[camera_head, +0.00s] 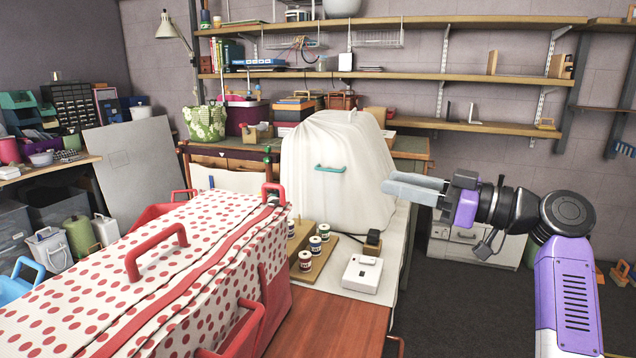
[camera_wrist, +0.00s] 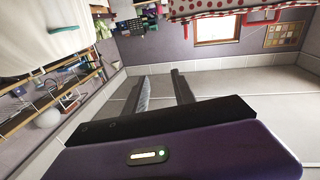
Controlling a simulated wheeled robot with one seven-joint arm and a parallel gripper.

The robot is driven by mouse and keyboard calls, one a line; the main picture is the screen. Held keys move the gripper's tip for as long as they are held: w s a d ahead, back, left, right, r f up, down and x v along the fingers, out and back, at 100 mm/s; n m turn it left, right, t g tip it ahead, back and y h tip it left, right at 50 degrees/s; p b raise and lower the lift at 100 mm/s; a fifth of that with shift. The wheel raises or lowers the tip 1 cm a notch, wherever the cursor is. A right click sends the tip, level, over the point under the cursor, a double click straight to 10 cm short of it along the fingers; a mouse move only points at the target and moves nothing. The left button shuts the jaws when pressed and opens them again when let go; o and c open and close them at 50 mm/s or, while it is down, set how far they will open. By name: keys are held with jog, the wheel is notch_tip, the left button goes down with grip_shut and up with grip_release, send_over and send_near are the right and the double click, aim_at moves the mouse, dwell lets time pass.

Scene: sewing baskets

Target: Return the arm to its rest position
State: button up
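My arm (camera_head: 568,285) is purple and dark, and it rises at the right of the head view. It bends over to the left at a round dark joint. My gripper (camera_head: 391,184) points left, level in the air, at the right side of the white cloth-covered shape. In the wrist view its two grey fingers (camera_wrist: 157,75) stand apart with nothing between them. The gripper is open and empty. How far it is from the cloth is hard to tell.
A red-dotted fabric basket (camera_head: 80,285) with red handles fills the front left. The white covered shape (camera_head: 335,165) has a teal handle. Thread spools (camera_head: 315,245) and a white box (camera_head: 362,274) sit on the table. Shelves (camera_head: 400,75) line the back wall. Dark floor (camera_head: 465,310) shows clear at right.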

jog(key=w+d+f+m+t+h, duration=0.1)
jog(key=d+f+m+t+h, duration=0.85)
jog(key=f+m, duration=0.2)
jog(key=s+d+f+m+h, duration=0.2)
jog(key=s+f+m+h, duration=0.35)
jog(key=s+f, duration=0.95)
jog(key=s+a+f+n+g, duration=0.1)
jog(key=s+a+f, duration=0.1)
jog(key=s, duration=1.1)
jog(key=s+a+f+n+g+h, duration=0.1)
jog(key=s+a+f+n+g, duration=0.1)
jog(key=s, duration=1.1)
jog(key=s+a+f+n+g, duration=0.1)
jog(key=s+a+f, duration=0.1)
jog(key=s, duration=1.1)
notch_tip(320, 180, up, 15)
jog(key=p, duration=1.4)
jog(key=shift+a+f, duration=0.15)
jog(key=shift+c, duration=0.4)
